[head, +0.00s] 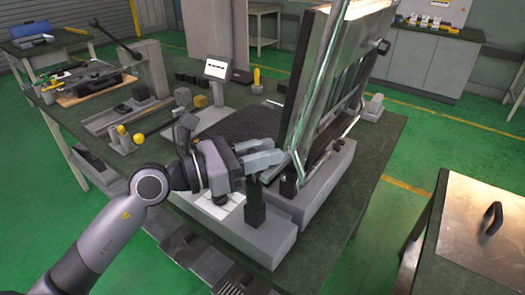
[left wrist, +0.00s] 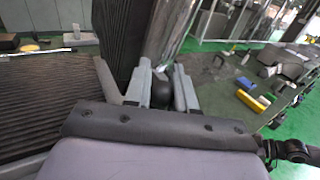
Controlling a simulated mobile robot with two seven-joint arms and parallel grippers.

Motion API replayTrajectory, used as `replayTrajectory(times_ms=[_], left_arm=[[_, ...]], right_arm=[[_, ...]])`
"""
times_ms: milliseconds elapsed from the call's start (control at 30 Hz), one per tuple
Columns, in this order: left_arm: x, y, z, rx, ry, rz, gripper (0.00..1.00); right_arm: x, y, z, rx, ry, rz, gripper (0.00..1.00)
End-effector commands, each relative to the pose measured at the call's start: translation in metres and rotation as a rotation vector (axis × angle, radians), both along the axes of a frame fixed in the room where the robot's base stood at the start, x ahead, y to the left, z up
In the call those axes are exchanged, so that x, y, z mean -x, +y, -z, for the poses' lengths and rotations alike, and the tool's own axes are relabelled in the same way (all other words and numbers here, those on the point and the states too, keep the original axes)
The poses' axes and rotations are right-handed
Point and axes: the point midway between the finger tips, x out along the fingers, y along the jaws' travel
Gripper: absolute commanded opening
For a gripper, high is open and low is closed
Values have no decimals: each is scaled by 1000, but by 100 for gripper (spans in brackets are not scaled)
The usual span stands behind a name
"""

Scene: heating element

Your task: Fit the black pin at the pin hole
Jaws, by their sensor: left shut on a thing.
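My left gripper (head: 279,163) reaches in from the left to the lower edge of the tilted heating panel (head: 318,90). In the left wrist view its two grey fingers are shut on a dark rounded piece, the black pin (left wrist: 161,90). In the head view the pin is mostly hidden by the fingers. The fingertips are close to the panel's lower corner and its metal frame; I cannot tell whether the pin touches it. The pin hole cannot be made out. My right gripper is not in view.
A black post (head: 255,207) stands on a grey block (head: 262,236) below the gripper. The green workbench (head: 342,225) carries a small screen (head: 216,69) and tools at the left. A side table with a metal plate (head: 478,225) stands at the right.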

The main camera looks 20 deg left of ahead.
Motion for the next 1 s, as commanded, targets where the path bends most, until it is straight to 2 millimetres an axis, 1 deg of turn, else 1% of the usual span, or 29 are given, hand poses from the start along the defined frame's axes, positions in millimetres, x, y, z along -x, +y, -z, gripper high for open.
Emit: replayTrajectory(times_ms=[167,200,233,267,467,567,767,900,1000], left_arm=[[0,0,6,-1,1,0,0],[0,0,5,-2,1,1,38],[0,0,5,-2,2,1,48],[0,0,5,-2,2,1,55],[1,-1,7,-4,6,3,55],[3,2,8,-6,7,3,55],[19,22,11,-9,8,0,55],[32,39,10,-9,5,-1,55],[39,48,9,-6,2,-3,55]], right_arm=[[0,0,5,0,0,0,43],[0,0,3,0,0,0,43],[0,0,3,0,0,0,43],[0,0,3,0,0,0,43],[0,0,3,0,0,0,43],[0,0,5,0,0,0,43],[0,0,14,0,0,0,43],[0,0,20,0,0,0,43],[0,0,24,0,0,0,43]])
